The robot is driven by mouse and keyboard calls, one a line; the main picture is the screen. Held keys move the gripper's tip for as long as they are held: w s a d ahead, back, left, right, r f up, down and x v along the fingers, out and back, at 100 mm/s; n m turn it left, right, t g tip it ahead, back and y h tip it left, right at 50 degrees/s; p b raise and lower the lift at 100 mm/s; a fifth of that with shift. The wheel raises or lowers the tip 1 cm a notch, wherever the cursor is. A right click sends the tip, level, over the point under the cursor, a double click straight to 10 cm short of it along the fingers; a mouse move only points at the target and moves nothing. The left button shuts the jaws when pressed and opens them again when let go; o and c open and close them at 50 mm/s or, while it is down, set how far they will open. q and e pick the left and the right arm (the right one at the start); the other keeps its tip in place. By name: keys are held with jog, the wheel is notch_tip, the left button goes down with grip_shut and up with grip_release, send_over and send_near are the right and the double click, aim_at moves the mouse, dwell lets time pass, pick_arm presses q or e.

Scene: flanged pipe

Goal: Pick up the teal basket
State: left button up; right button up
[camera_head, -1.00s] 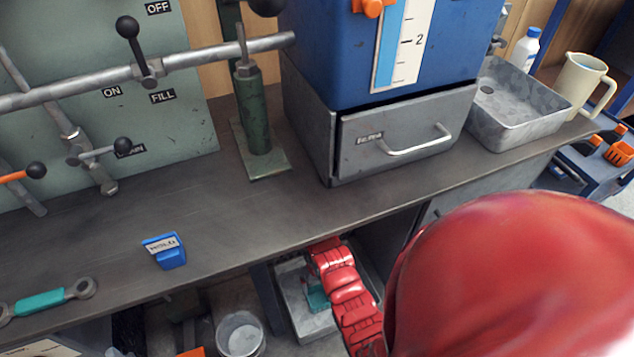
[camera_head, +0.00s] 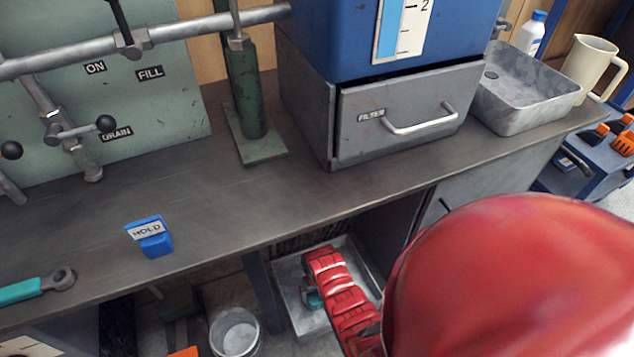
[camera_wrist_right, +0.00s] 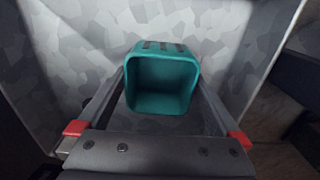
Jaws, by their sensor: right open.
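The teal basket shows in the right wrist view (camera_wrist_right: 162,82), its open hollow side toward the camera and dark slots along its upper edge. It is within a grey metal tray (camera_wrist_right: 60,50). In the head view only a small teal patch of the basket (camera_head: 313,299) shows beside my red right arm, under the bench. My right gripper (camera_wrist_right: 161,88) is open, its two fingers reaching along either side of the basket. Whether the fingers touch its walls cannot be told. In the head view my right wrist hides most of the basket. My left gripper is not in view.
The tray (camera_head: 287,272) lies low under the bench's front edge (camera_head: 290,232). A grey bucket (camera_head: 235,335) stands left of it. On the bench are a blue HOLD block (camera_head: 150,238), a teal-handled wrench (camera_head: 30,288) and a drawer unit (camera_head: 405,115).

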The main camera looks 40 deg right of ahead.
jog(key=shift+c, duration=0.3)
jog(key=c, duration=0.9)
jog(key=shift+r, duration=0.15)
jog(key=shift+c, duration=0.2)
